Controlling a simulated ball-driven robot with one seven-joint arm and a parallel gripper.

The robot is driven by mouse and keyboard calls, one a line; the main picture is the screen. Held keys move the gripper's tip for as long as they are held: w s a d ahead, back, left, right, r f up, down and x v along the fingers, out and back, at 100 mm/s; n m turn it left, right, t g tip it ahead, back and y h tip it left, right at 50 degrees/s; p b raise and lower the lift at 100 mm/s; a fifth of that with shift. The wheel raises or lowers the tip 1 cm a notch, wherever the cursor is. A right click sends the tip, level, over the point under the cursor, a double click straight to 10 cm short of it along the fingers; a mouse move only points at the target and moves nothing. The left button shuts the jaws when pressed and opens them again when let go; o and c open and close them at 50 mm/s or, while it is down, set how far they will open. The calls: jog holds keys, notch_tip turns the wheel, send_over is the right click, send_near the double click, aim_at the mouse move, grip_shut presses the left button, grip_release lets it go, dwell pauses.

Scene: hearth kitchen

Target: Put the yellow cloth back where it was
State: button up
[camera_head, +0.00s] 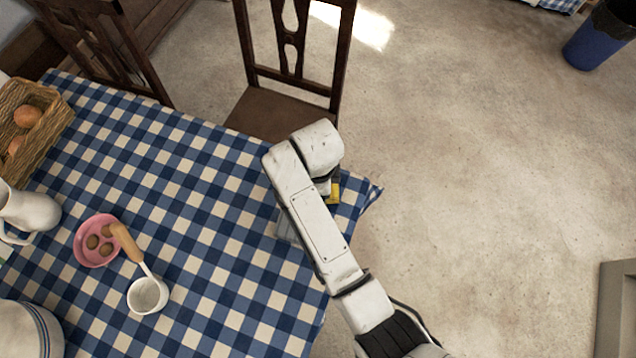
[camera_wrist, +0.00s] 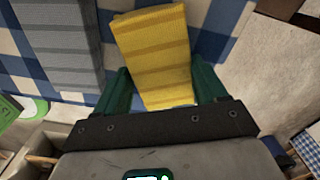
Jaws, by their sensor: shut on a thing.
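The yellow cloth (camera_wrist: 155,50) is folded and striped. In the wrist view it lies between the two green fingers of my gripper (camera_wrist: 162,84), which is shut on it. In the head view a small bit of the yellow cloth (camera_head: 335,188) shows beside my arm, by the right edge of the checked table; my arm hides the rest and the fingers. A grey striped cloth (camera_wrist: 58,42) lies on the tablecloth to the left of the yellow one, apart from it. Its edge also shows in the head view (camera_head: 285,228). I cannot tell whether the yellow cloth touches the table.
On the table (camera_head: 215,225) stand a pink bowl (camera_head: 84,252) with brown round things, a white dipper (camera_head: 148,296) with a wooden handle, a white jug (camera_head: 30,210) and a wicker basket (camera_head: 48,130). A chair (camera_head: 270,115) stands behind. A blue bin (camera_head: 595,45) is far right; the floor between is clear.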

jog(key=shift+f, duration=0.25)
jog(key=shift+f, duration=0.15)
jog(key=o, duration=1)
notch_tip(320, 180, up, 12)
jog(key=shift+r+p, duration=0.2)
jog(key=shift+p, duration=0.1)
